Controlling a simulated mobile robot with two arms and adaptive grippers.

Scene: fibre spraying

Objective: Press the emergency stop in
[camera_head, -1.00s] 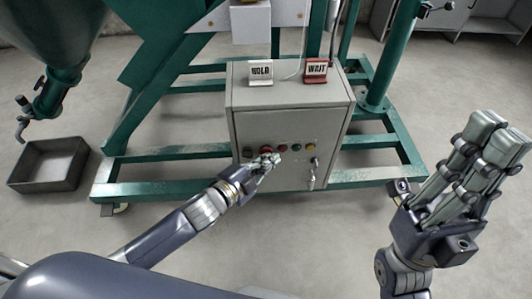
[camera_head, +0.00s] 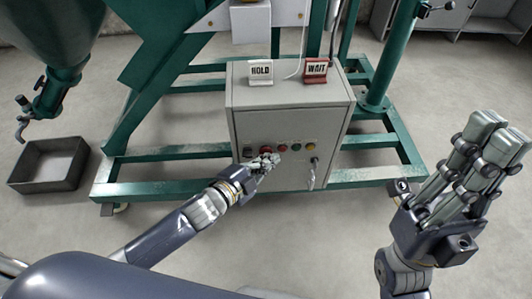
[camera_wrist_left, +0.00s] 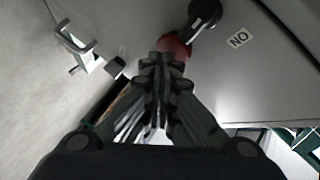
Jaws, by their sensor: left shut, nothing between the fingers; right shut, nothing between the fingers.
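The emergency stop is a red mushroom button (camera_head: 266,150) at the left of the button row on the grey control box (camera_head: 290,110). In the left wrist view the red button (camera_wrist_left: 174,46) shows just past the tips of my left gripper (camera_wrist_left: 160,60), partly covered by them. My left gripper (camera_head: 268,160) is shut and empty, its fingertips at or very near the button. I cannot tell whether they touch it or how far the button is pressed. My right gripper (camera_head: 490,130) is shut and empty, raised at the right, away from the box.
The box also carries small coloured buttons (camera_head: 296,147), a black switch (camera_head: 247,152) and a key-like handle (camera_head: 313,170). HOLD (camera_head: 261,72) and WAIT (camera_head: 316,70) signs stand on top. A green frame (camera_head: 170,152) surrounds the box; a dark bin (camera_head: 48,165) sits left.

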